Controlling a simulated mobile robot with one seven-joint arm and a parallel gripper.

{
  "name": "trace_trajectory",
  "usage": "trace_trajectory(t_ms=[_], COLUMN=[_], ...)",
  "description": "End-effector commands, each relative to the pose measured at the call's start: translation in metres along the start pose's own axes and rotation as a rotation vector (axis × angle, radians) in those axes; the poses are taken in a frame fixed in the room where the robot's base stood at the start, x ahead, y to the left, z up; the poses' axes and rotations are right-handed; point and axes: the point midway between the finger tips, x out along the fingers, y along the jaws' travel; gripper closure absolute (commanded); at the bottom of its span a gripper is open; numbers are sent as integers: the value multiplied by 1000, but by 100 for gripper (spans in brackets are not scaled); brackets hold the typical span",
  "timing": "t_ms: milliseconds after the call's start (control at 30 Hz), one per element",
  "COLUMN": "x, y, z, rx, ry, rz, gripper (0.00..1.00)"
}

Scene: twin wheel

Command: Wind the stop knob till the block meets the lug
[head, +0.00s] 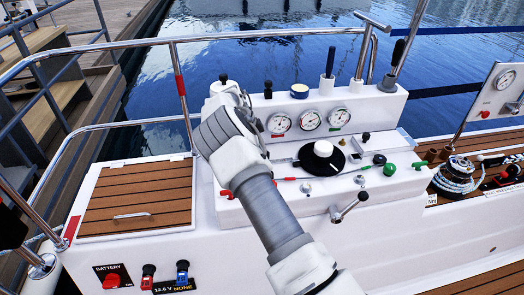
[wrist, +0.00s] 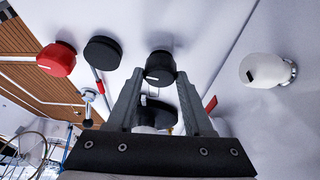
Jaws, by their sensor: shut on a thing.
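In the wrist view a black knob (wrist: 160,68) with a small pale mark sits between the tips of my gripper (wrist: 159,76); I take it for the stop knob. The two grey fingers are closed on its sides. Below it, between the fingers, dark and pale parts show, partly hidden by the gripper; I cannot tell whether the block or the lug is among them. In the head view my own arm crosses the left of the white console (head: 400,185) and hides the gripper and the held knob.
Near the gripper in the wrist view are a red knob (wrist: 57,60), a black round cap (wrist: 103,52) and a white knob (wrist: 262,70). The head view shows gauges (head: 311,119), a black dial with a white hub (head: 322,149), a green knob (head: 389,169) and a crank (head: 345,208).

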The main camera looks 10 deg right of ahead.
Motion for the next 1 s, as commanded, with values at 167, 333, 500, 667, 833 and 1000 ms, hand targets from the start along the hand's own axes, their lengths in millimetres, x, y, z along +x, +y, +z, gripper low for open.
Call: trace_trajectory(t_ms=[167, 333, 500, 667, 833, 1000], x=[0, 0, 0, 0, 0, -8], y=[0, 0, 0, 0, 0, 0], z=[1, 2, 2, 1, 1, 0], rx=[9, 9, 8, 7, 7, 7], ry=[-3, -3, -3, -2, -1, -1], rz=[4, 4, 4, 4, 3, 2], gripper=[100, 100, 36, 19, 19, 19])
